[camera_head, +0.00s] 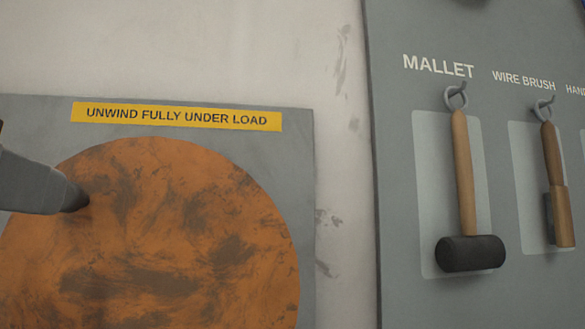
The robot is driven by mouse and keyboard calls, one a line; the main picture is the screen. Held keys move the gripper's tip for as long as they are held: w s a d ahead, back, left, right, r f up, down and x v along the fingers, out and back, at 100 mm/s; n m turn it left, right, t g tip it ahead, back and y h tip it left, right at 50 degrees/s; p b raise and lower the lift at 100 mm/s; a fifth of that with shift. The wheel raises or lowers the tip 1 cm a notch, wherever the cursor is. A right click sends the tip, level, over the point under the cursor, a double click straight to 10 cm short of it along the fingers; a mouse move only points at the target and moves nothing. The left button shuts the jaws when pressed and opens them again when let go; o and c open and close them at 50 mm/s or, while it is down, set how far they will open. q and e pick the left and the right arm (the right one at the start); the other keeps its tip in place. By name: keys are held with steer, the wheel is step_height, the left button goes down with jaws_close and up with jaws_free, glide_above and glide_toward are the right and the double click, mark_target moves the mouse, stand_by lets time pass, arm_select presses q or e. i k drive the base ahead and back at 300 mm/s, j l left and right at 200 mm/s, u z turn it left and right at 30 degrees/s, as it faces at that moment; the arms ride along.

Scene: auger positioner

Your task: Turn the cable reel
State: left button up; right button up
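A large round orange disc with dark worn patches, which looks like the cable reel (175,235), is on a grey panel (300,200) at the lower left. The lower and left parts of the disc are cut off by the picture edges. A yellow label (176,116) above it reads "UNWIND FULLY UNDER LOAD". My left gripper (78,197) comes in from the left edge, its dark tip over the upper left of the disc. I cannot tell whether it touches the disc, or whether its fingers are open or shut. My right gripper is not in view.
A grey tool board (395,200) stands at the right. A mallet (464,190) and a wire brush (557,190) hang on its hooks. A bare pale wall (344,150) lies between the board and the reel's panel.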

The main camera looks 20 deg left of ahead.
mark_target(152, 232)
steer(key=k+l, duration=0.8)
steer(key=k, duration=0.05)
